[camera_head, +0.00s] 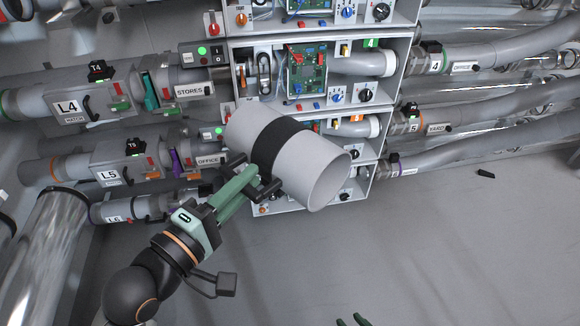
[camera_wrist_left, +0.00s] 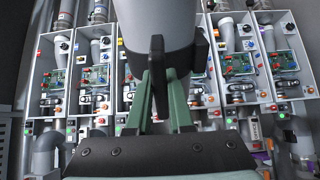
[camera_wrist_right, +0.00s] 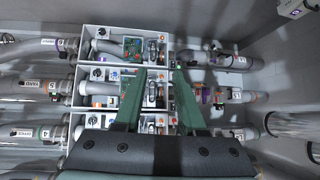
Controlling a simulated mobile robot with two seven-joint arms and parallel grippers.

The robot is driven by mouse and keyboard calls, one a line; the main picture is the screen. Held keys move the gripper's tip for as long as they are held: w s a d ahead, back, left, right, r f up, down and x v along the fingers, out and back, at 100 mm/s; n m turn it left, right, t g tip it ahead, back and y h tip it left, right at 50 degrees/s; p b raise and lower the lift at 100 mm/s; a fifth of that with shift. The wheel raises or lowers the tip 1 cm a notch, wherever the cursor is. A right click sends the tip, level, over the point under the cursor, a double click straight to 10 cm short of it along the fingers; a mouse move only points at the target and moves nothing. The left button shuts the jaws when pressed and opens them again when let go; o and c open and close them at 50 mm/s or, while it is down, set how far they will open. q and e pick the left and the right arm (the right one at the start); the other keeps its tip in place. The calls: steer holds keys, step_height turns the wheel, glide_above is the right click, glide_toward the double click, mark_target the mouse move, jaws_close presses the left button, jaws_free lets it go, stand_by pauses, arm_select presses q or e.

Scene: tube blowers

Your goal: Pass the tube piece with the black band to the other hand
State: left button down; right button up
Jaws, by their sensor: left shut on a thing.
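The tube piece with the black band is a wide grey cylinder (camera_head: 318,172) with a black band around its middle. It is held up in the air in the centre of the head view, tilted down to the right. My left gripper (camera_head: 262,182) is shut on it at the band, from below left. In the left wrist view the grey tube piece (camera_wrist_left: 158,22) fills the top centre, above the fingers. My right gripper (camera_head: 352,321) shows only its green fingertips at the bottom edge. In the right wrist view its fingers (camera_wrist_right: 159,72) are apart with nothing between them.
Behind the tube piece stands a white rack of open boxes (camera_head: 233,70) with circuit boards, knobs and lamps. Grey pipes labelled L4 (camera_head: 68,107) and L5 (camera_head: 108,175) run in from the left, others from the right. The grey floor (camera_head: 440,250) at lower right is mostly clear, with one small black piece (camera_head: 486,174).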

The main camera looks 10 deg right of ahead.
arm_select(q)
steer(key=shift+r, duration=0.15)
arm_select(e)
steer(key=w+d+r+n+t+y, duration=0.2)
steer(key=w+r+t+y, duration=0.15)
steer(key=w+r, duration=0.85)
step_height(320, 180, up, 23)
steer(key=w+a+n+y, duration=0.1)
steer(key=a+n+y, duration=0.1)
steer(key=n+y, duration=0.3)
steer(key=shift+m+t+y, duration=0.25)
steer(key=shift+m+y, duration=0.15)
steer(key=shift+y, duration=0.15)
steer(key=x, duration=1.1)
steer(key=shift+w+a+f, duration=0.1)
steer(key=shift+w+a, duration=0.1)
steer(key=shift+a, duration=0.15)
steer(key=shift+w+a, duration=0.2)
steer(key=shift+a, duration=0.05)
arm_select(q)
steer(key=shift+s+d, duration=0.1)
arm_select(e)
jaws_close()
